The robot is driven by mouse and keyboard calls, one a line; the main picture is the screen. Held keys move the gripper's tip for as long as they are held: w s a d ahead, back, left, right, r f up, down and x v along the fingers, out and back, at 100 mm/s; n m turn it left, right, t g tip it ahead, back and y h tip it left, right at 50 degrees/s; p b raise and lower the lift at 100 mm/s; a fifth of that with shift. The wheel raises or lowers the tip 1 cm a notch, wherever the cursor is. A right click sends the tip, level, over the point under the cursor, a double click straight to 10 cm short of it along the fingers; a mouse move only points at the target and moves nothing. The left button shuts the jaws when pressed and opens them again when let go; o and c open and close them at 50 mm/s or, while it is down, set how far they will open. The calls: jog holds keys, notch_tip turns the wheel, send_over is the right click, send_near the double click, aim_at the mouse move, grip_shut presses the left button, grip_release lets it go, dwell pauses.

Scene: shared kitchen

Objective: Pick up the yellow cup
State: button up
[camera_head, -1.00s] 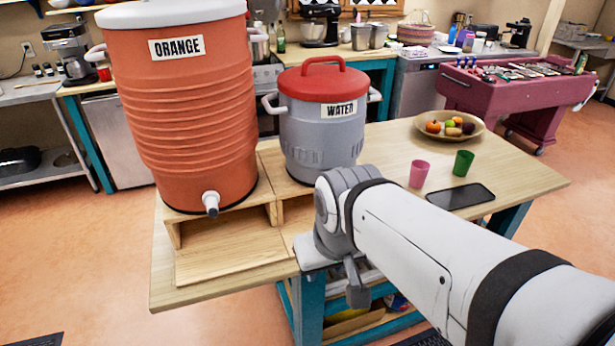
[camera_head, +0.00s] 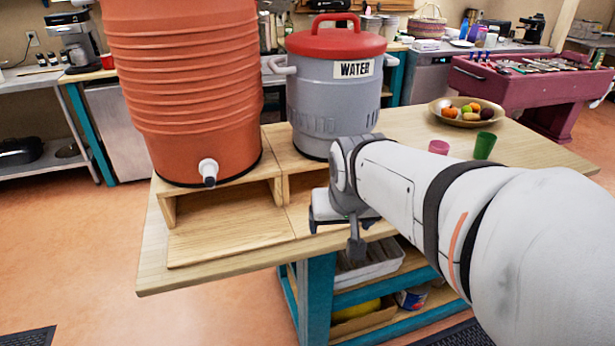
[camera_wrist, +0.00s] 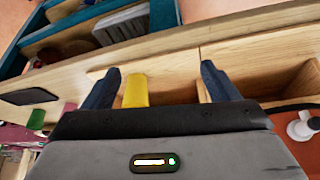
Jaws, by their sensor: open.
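The yellow cup (camera_wrist: 136,91) shows in the wrist view between the two dark fingers of my gripper (camera_wrist: 160,68). The cup is nearer the left finger, with a gap on the right. My gripper is open, and its body hides part of the cup. Whether the left finger touches the cup I cannot tell. In the head view, my gripper is at the front edge of the wooden table (camera_head: 225,262), below the grey water cooler (camera_head: 330,100), and the yellow cup cannot be made out there.
A large orange cooler (camera_head: 185,90) stands left on a wooden stand. A pink cup (camera_head: 438,147) and a green cup (camera_head: 484,145) stand right, beyond my arm. A fruit bowl (camera_head: 437,107) is farther back. A dark flat tablet (camera_wrist: 30,97) shows in the wrist view.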

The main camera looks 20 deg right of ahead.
jog(key=w+d+f+m+t+h+b, duration=0.1)
jog(key=w+d+f+m+b, duration=0.1)
jog(key=w+d+f+b, duration=0.55)
jog(key=w, duration=0.2)
jog(key=w+d+f, duration=0.1)
jog(key=w, duration=0.1)
jog(key=w+d, duration=0.1)
jog(key=w, duration=0.1)
jog(key=shift+w+f+b, duration=0.2)
jog(key=shift+f+b, duration=0.1)
jog(key=w, duration=0.1)
jog(key=w+d, duration=0.1)
jog(key=w, duration=0.2)
jog(key=shift+w+d+f, duration=0.15)
jog(key=shift+d+f, duration=0.2)
jog(key=shift+f, duration=0.05)
jog(key=shift+w+f, duration=0.1)
jog(key=shift+f, duration=0.05)
jog(key=shift+c, duration=0.2)
jog(key=c, duration=1.1)
jog(key=shift+c, duration=0.4)
